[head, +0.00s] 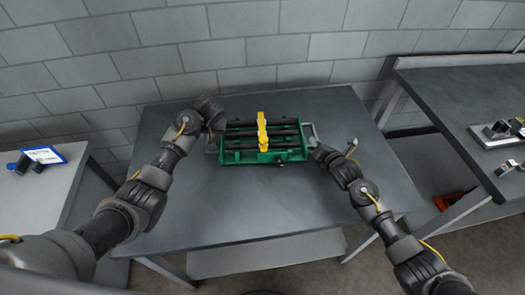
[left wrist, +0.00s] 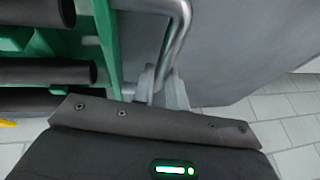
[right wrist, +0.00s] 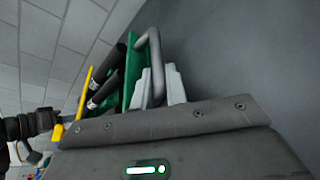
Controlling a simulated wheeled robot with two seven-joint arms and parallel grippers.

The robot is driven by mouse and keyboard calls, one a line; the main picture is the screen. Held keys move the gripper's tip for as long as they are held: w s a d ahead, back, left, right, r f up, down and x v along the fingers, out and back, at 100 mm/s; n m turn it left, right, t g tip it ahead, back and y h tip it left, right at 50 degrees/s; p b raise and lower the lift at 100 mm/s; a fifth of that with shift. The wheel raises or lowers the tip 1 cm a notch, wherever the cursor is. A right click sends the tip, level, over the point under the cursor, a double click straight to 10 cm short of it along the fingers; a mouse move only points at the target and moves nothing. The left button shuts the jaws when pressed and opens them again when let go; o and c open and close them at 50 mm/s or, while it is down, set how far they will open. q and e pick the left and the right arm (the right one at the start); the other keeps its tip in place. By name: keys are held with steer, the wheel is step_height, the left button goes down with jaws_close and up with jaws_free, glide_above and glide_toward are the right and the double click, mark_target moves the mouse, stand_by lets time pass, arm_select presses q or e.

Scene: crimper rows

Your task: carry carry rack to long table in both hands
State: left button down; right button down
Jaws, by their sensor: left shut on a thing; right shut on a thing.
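The carry rack (head: 290,155) is a green frame with black tubes lying across it and a yellow piece (head: 262,133) over the middle. It is at the middle grey table (head: 220,215), towards the wall; I cannot tell whether it rests on the top or hangs just above. My left gripper (head: 212,142) is shut on the metal handle (left wrist: 172,45) at its left end. My right gripper (head: 312,143) is shut on the handle (right wrist: 155,62) at its right end. I cannot tell which table is the long one.
A dark table (head: 450,90) stands at the right with a tray (head: 492,141) of dark parts. A table (head: 40,195) at the left holds a blue-edged sign (head: 45,154). A red thing (head: 447,200) lies low between the tables. The middle table's front is clear.

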arm_select(q)
steer(key=shift+f+b, duration=0.45)
steer(key=shift+b, duration=0.05)
arm_select(e)
steer(key=shift+f, duration=0.4)
arm_select(q)
steer(key=c, duration=1.4)
jaws_free()
steer(key=shift+s, duration=0.25)
arm_select(e)
steer(key=c, duration=1.4)
jaws_free()
steer(key=shift+s+f, duration=0.15)
steer(key=shift+s, duration=0.15)
arm_select(q)
steer(key=shift+r, duration=0.15)
steer(key=v, duration=0.8)
arm_select(e)
steer(key=shift+s+f, duration=0.1)
steer(key=shift+f, duration=0.1)
steer(key=shift+r, duration=0.1)
